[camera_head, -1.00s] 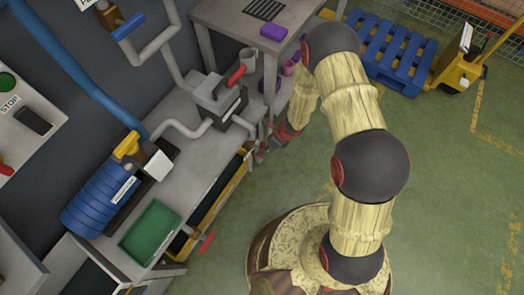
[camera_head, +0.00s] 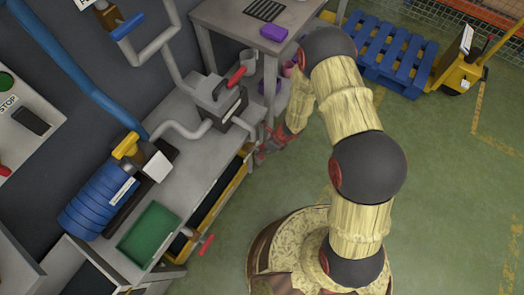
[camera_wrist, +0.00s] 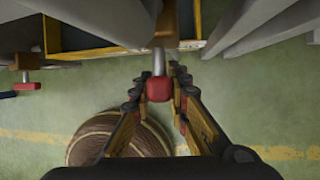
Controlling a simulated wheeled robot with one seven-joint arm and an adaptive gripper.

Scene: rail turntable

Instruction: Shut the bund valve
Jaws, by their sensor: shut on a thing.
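A valve with a red handle (camera_wrist: 158,89) on a grey metal stem sits below the yellow-edged bench front in the wrist view. My gripper (camera_wrist: 158,80) has one finger on each side of the red handle and is shut on it. In the head view my gripper (camera_head: 262,154) is low at the right end of the yellow-edged bund, where the handle is mostly hidden. A second red handle (camera_head: 206,244) sticks out near the bund's left end; a similar one shows at left in the wrist view (camera_wrist: 27,86). No label tells which is the bund valve.
The bench carries a green tray (camera_head: 150,232), a blue ribbed unit (camera_head: 98,200) and a grey pipe fitting with a red lever (camera_head: 236,76). A table (camera_head: 235,22) stands behind my gripper. Green floor (camera_head: 450,180) is free at right; a blue pallet (camera_head: 393,50) lies beyond.

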